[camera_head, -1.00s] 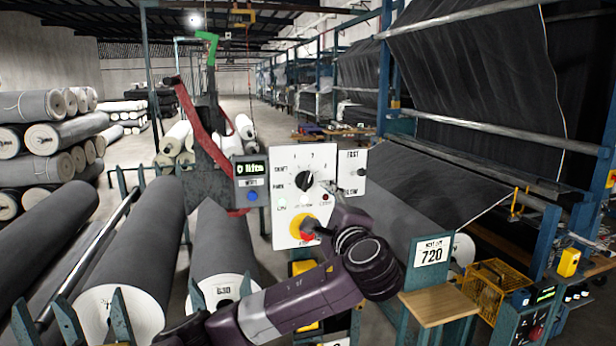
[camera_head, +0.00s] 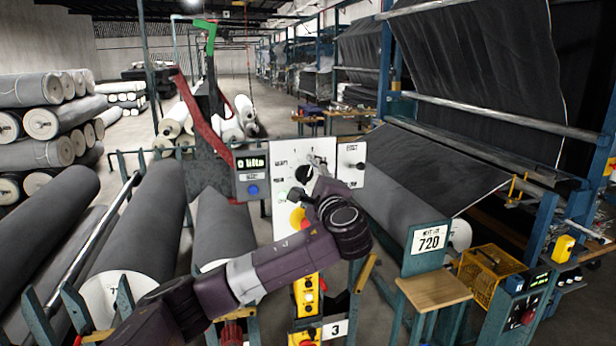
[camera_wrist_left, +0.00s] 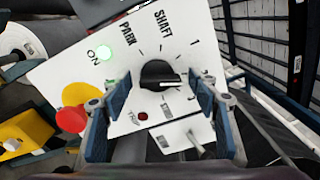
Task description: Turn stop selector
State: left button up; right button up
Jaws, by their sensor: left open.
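The black selector knob (camera_wrist_left: 160,76) sits on a white panel (camera_wrist_left: 215,62), with labels PARK, SHAFT and 1 around it. Its white pointer line faces right in the left wrist view. In the head view the knob (camera_head: 302,172) is partly hidden by my left gripper (camera_head: 317,165). My left gripper (camera_wrist_left: 162,108) is open, with one finger on each side of the knob in the wrist picture. I cannot tell whether the fingers touch it. My right gripper is not in view.
A lit green lamp (camera_wrist_left: 107,50), a red lamp (camera_wrist_left: 143,116), a toggle lever (camera_wrist_left: 195,145) and a red button (camera_wrist_left: 72,119) are near the fingers. A display box (camera_head: 252,176) is left of the panel.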

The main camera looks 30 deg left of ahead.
pick_arm(q)
jog(key=c, duration=1.2)
jog(key=shift+o, duration=0.2)
jog(key=shift+f+n+b, duration=0.25)
jog(key=shift+n+b, duration=0.15)
jog(key=shift+b, duration=0.25)
jog(key=n+b, duration=0.3)
jog(key=b, duration=0.1)
jog(key=n+b, duration=0.3)
jog(key=b, duration=0.1)
jog(key=n+b, duration=0.4)
jog(key=shift+s+f, duration=0.1)
jog(key=shift+f, duration=0.15)
jog(key=n+b, duration=0.2)
jog(key=shift+n+b, duration=0.3)
jog(key=n+b, duration=0.2)
jog(key=n, duration=0.1)
jog(key=shift+a+n, duration=0.1)
jog(key=shift+n, duration=0.2)
jog(key=n+b, duration=0.2)
jog(key=n, duration=0.1)
jog(key=shift+f, duration=0.1)
jog(key=shift+n+b, duration=0.6)
jog(key=shift+n, duration=1.3)
